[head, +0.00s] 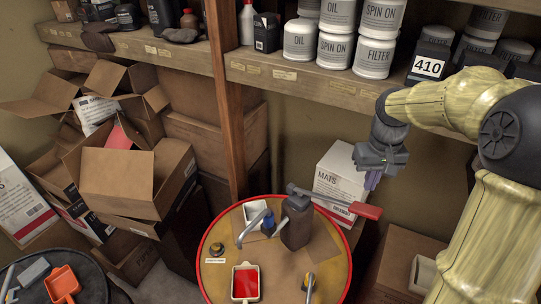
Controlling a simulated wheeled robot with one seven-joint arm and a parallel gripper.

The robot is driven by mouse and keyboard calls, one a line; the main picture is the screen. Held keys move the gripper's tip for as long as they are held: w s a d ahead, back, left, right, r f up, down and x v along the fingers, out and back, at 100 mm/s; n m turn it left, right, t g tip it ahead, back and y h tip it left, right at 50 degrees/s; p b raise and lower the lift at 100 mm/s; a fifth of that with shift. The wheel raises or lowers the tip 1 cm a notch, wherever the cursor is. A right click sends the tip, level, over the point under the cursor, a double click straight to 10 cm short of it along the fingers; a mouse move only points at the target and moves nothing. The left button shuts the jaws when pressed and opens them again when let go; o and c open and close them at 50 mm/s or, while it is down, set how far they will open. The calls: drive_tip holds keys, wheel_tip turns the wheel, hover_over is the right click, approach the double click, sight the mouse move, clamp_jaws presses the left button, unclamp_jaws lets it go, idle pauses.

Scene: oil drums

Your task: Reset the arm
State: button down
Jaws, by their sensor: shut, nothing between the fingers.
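My arm reaches in from the right in the head view, bent, with its wrist below the shelf edge. My gripper (372,181) points down in front of the wall, to the right of a white box marked MATS. It is shut and empty, and small in the picture. It hangs clear to the upper right of the red-rimmed drum top and touches nothing that I can see.
The drum top (330,251) holds a dark pump with a red handle (365,210), a red-filled tray (245,283) and small items. White cans (333,51) and a 410 sign (427,67) line the shelf. Open cardboard boxes (130,180) pile up at left. A second drum (90,270) stands lower left.

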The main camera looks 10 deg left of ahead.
drive_tip(key=s+f+m+t, duration=0.1)
drive_tip(key=s+f, duration=0.2)
drive_tip(key=s, duration=0.4)
drive_tip(key=s+f+m+t, duration=0.1)
drive_tip(key=s+f+t, duration=0.1)
drive_tip(key=s+f, duration=0.35)
wheel_tip(320, 180, down, 10)
drive_tip(key=s+b, duration=0.2)
drive_tip(key=b, duration=0.9)
drive_tip(key=shift+a+r, duration=0.15)
drive_tip(key=shift+a, duration=0.1)
